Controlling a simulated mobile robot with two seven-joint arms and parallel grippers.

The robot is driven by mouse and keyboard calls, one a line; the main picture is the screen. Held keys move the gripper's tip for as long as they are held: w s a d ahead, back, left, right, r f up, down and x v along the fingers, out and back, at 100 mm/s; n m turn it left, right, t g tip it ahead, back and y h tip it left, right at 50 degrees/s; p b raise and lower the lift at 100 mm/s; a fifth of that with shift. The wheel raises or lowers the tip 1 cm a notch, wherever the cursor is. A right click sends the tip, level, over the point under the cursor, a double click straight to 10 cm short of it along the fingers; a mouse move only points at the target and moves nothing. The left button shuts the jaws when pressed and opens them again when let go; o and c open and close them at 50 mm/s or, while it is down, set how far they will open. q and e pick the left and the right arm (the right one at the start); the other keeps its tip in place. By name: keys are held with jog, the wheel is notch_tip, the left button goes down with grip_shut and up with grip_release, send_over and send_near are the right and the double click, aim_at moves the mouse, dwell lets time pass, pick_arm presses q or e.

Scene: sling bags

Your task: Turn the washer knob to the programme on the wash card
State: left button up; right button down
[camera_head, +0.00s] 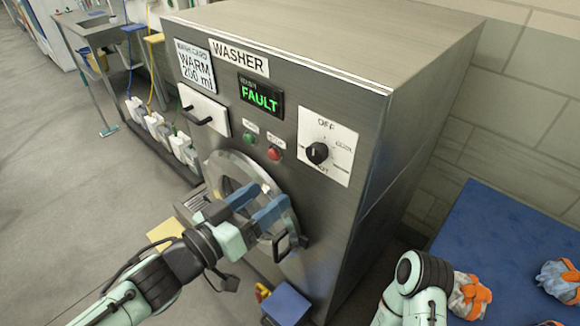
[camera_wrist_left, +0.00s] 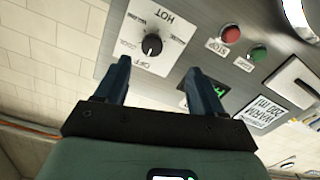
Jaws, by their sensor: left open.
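The washer (camera_head: 262,125) has a black round knob (camera_head: 317,152) on a white dial plate (camera_head: 335,135) at its upper right. OFF is at the plate's top; the wrist view also shows the knob (camera_wrist_left: 152,45) and HOT on the opposite side. The knob's pointer is too small to read surely. The wash card (camera_head: 196,66) reads WARM 200 ml; it shows in the wrist view too (camera_wrist_left: 268,112). My left gripper (camera_head: 272,197) is open and empty, in front of the round door, below and left of the knob. In the wrist view its fingertips (camera_wrist_left: 158,68) appear just below the knob, apart from it.
A display (camera_head: 260,96) reads FAULT in green. A green button (camera_head: 249,138) and a red button (camera_head: 274,154) sit left of the dial. A drawer handle (camera_head: 196,118) and door handle (camera_head: 283,247) stick out. A blue table (camera_head: 480,225) with orange-and-grey bundles stands right.

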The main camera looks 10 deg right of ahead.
aim_at(313, 156)
pick_arm(q)
jog(key=shift+h, duration=0.3)
jog(key=x, duration=0.4)
jog(key=r+b+x, duration=0.1)
jog(key=x, duration=0.3)
jog(key=r+b+x, duration=0.1)
jog(key=x, duration=0.3)
jog(key=shift+w+d, duration=0.1)
jog(key=shift+d, duration=0.3)
jog(key=c, duration=1.1)
